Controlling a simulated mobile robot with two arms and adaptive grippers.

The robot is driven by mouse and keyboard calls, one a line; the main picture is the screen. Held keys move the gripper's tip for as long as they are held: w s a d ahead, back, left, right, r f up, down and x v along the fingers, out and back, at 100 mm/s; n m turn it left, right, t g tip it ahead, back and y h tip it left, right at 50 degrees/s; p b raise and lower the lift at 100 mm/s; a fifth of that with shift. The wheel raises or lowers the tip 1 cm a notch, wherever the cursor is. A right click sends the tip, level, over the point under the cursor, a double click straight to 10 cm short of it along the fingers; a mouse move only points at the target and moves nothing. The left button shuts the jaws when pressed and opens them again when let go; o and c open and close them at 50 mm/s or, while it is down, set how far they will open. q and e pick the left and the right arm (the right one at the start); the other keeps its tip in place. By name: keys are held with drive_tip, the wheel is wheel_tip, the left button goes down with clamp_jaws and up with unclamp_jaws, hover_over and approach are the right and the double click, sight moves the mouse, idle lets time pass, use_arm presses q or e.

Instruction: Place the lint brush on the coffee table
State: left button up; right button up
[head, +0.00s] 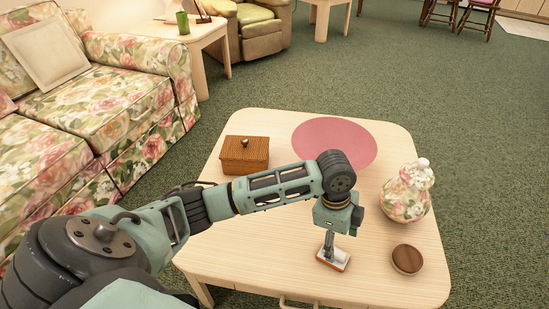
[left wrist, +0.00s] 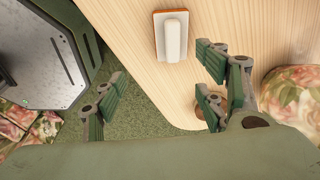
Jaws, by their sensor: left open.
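The lint brush (head: 334,262) lies on the light wood coffee table (head: 250,250), near its front edge. It has a white handle and an orange rim. In the left wrist view the brush (left wrist: 172,37) lies on the table top beyond my fingers, not between them. My left gripper (head: 329,243) points down just over the brush in the head view and hides part of it. In the left wrist view the gripper (left wrist: 155,93) has its fingers spread wide, with nothing between them. Contact with the brush cannot be told. My right gripper is in neither view.
A floral sofa (head: 120,110) stands at the left. Green carpet is open at the right.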

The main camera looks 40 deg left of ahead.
use_arm(q)
drive_tip(key=s+d+f+n+t+h, duration=0.1)
drive_tip(key=s+d+f+n, duration=0.15)
drive_tip(key=s, duration=0.25)
drive_tip(key=s+d+f+n+t, duration=0.1)
drive_tip(key=s+d+n, duration=0.2)
drive_tip(key=s, duration=0.3)
drive_tip(key=s+a+r+n+t+y, duration=0.1)
drive_tip(key=s+a+n+y, duration=0.2)
drive_tip(key=s+a+n, duration=0.6)
drive_tip(key=s+a, duration=0.1)
drive_tip(key=a, duration=0.1)
drive_tip(key=shift+s+a, duration=0.3)
